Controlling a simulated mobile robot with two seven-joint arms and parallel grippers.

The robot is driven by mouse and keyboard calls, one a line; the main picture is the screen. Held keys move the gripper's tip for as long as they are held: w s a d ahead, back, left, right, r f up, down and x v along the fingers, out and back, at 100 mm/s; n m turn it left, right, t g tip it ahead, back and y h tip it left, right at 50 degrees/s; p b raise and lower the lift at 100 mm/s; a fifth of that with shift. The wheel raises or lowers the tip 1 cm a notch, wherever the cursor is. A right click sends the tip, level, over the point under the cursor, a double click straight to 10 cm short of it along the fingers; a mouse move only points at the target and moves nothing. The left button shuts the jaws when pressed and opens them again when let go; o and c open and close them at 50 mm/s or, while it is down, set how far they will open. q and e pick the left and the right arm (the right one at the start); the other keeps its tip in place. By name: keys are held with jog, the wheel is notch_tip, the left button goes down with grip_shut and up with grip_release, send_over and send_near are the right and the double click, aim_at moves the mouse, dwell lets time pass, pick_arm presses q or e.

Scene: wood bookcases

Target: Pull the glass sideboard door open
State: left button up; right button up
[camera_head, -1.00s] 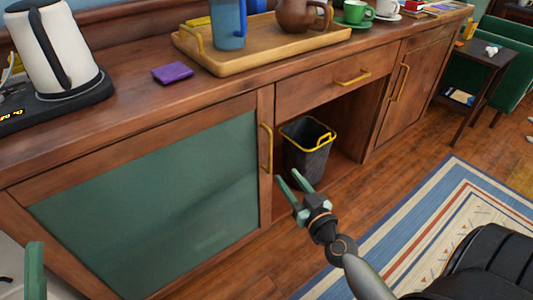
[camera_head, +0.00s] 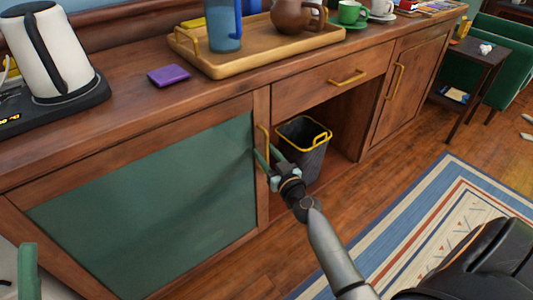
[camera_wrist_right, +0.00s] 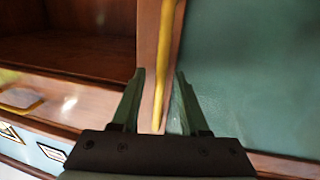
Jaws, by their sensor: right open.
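The glass sideboard door (camera_head: 150,205) has a wood frame and a dark green pane, and it is shut. Its upright yellow handle (camera_head: 264,140) sits on the right side of the frame. My right gripper (camera_head: 267,158) is open at the lower part of the handle. In the right wrist view the handle (camera_wrist_right: 166,60) runs down between the two open fingers (camera_wrist_right: 158,95), with gaps visible on both sides. The glass pane (camera_wrist_right: 250,70) lies right of it. At the lower left edge of the head view a green finger of my left gripper (camera_head: 28,270) shows; the rest is cut off.
A dark bin (camera_head: 303,150) with a yellow rim stands in the open niche right of the door. The sideboard top holds a kettle (camera_head: 50,55), a purple pad (camera_head: 169,76) and a wooden tray (camera_head: 285,56). A striped rug (camera_head: 420,220) lies on the floor at the right.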

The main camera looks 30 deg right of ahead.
jog(key=shift+c, duration=0.2)
grip_shut()
dwell(1.1)
